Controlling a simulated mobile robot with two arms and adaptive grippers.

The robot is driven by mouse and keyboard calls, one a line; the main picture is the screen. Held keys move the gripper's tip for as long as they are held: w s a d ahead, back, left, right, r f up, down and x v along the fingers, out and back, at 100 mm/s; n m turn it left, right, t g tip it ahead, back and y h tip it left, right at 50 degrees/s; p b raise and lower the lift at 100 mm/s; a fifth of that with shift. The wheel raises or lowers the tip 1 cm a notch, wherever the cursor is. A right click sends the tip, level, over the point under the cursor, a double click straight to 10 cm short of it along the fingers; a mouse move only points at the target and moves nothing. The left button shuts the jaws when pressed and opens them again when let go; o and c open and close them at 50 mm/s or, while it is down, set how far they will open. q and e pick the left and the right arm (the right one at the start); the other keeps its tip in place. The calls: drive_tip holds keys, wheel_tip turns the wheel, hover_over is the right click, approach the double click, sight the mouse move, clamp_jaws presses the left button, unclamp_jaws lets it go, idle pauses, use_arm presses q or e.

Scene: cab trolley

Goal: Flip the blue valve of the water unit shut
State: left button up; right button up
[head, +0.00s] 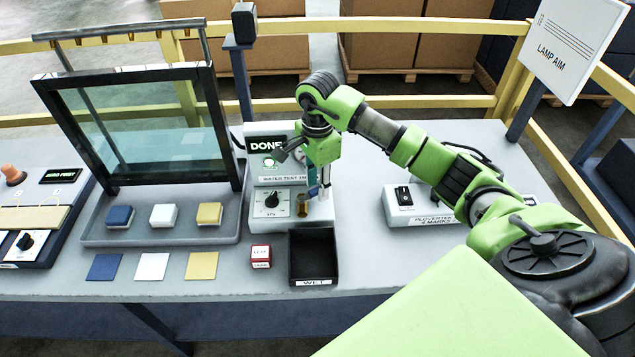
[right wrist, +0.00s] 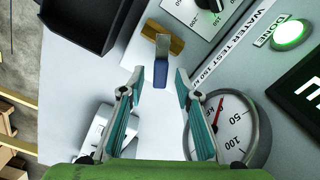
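The water unit (head: 275,172) is a light grey box near the middle of the table in the head view. Its display reads DONE, with a green lamp below. Its blue valve lever (right wrist: 161,73) sits on a brass fitting (right wrist: 176,46) in the right wrist view and points back toward my gripper, crosswise to the fitting. My right gripper (right wrist: 157,80) is open and empty. Its teal fingers stand either side of the lever's near end, with gaps; contact is not visible. In the head view my right gripper (head: 322,188) partly hides the valve. My left gripper is not in view.
A pressure gauge (right wrist: 226,128) sits close beside one finger. A black WET tray (head: 313,272) and a small red-white box (head: 261,256) lie in front of the unit. A switch box (head: 419,203) stands right. A framed glass panel (head: 142,130) stands left.

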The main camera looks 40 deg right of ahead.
clamp_jaws()
drive_tip(key=m, duration=0.1)
drive_tip(key=s+m+b, duration=0.1)
drive_tip(key=shift+m, duration=0.3)
drive_tip(key=shift+s+a+m+b, duration=0.2)
drive_tip(key=shift+s+m, duration=0.05)
drive_tip(key=shift+m, duration=0.55)
drive_tip(key=shift+s+a+m+b, duration=0.15)
drive_tip(key=shift+s+m, duration=0.1)
drive_tip(key=shift+m, duration=0.55)
unclamp_jaws()
